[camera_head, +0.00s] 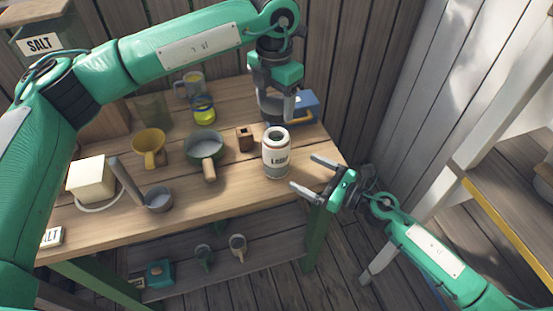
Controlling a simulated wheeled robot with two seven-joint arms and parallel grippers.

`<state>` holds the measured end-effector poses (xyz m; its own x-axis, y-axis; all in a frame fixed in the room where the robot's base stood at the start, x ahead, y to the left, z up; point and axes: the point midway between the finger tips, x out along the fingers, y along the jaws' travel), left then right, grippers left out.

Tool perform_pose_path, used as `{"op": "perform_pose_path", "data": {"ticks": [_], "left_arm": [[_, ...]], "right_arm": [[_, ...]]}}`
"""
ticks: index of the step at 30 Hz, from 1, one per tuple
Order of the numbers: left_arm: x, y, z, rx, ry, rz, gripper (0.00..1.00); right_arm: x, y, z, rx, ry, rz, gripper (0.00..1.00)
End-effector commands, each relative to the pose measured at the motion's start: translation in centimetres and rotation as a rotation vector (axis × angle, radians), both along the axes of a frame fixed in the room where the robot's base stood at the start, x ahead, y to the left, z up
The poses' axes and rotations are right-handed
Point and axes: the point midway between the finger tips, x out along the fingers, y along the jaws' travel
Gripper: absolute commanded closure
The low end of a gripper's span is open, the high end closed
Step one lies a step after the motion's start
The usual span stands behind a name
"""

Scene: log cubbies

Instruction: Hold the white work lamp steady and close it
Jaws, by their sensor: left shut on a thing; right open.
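The white work lamp (276,158) is a white cylinder with a dark printed label and a round dark opening on top. It stands upright near the right end of the wooden table. My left gripper (287,121) comes down from above to the back of the lamp's top rim and appears shut on it. The exact contact is partly hidden. My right gripper (302,171) is open and empty, just right of the lamp, its two fingers spread and pointing left towards it.
A small wooden block (244,139) and a pot with a wooden handle (205,147) stand left of the lamp. A blue box (307,105) is behind it. The front right tabletop is clear.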

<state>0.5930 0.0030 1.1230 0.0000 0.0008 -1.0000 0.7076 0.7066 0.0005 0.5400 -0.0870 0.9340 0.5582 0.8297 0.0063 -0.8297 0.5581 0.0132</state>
Motion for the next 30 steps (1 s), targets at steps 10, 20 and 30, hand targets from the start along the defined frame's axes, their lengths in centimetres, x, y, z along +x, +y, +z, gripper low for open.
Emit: {"op": "perform_pose_path", "data": {"ticks": [10,20,30], "left_arm": [[0.0,0.0,0.0,0.000,0.000,0.000,0.58],[0.0,0.0,0.0,0.000,0.000,0.000,0.58],[0.0,0.0,0.0,0.000,0.000,0.000,0.58]], "right_arm": [[0.0,0.0,-0.1,-0.014,-0.009,0.009,0.11],[1.6,2.4,0.0,-0.011,-0.009,0.009,0.11],[4.9,7.4,0.0,-0.011,-0.009,0.008,0.11]]}}
